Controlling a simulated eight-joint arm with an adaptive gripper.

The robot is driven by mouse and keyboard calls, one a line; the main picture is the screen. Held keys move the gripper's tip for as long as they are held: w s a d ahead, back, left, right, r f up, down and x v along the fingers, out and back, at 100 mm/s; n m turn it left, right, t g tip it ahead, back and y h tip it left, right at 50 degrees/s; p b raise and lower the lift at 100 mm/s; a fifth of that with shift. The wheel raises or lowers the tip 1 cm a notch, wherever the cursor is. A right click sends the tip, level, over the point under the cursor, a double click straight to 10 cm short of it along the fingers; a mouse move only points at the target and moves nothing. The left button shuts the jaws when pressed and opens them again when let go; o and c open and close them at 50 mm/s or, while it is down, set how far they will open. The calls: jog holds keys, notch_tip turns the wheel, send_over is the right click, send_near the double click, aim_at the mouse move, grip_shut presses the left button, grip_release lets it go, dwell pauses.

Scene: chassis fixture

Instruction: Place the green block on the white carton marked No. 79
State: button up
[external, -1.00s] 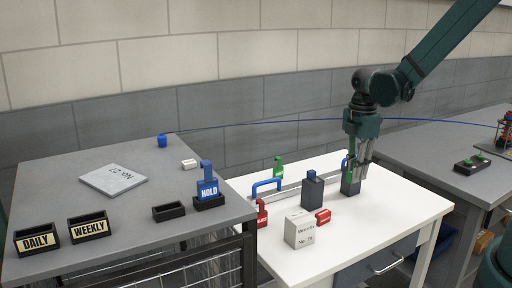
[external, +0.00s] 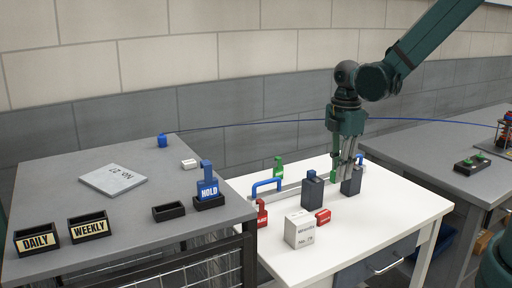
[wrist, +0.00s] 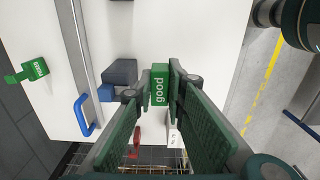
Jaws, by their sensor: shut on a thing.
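My gripper (external: 341,176) is over the white table, between and behind two dark blocks. In the external view the green block (external: 334,178) shows only as a small patch by the fingertips. The white carton (external: 300,230) stands near the table's front, left of and nearer the camera than my gripper; its small print is hard to read. In the wrist view the carton (wrist: 173,137) is partly hidden behind my fingers.
Two dark blocks (external: 312,193) (external: 351,182) stand near my gripper. A red piece (external: 322,216) lies beside the carton, and a red tag (external: 262,213) stands left. A blue handle (external: 267,185) and green tag (external: 279,167) are behind. The grey table (external: 130,215) holds labelled trays.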

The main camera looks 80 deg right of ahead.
notch_tip(320, 180, up, 6)
jog(key=p, duration=0.4)
send_over(302, 217)
jog(key=shift+r, duration=0.1)
jog(key=shift+d, duration=0.1)
jog(key=shift+f, duration=2.9)
jog(key=shift+f, duration=0.1)
jog(key=shift+f, duration=2)
jog(key=shift+f, duration=0.1)
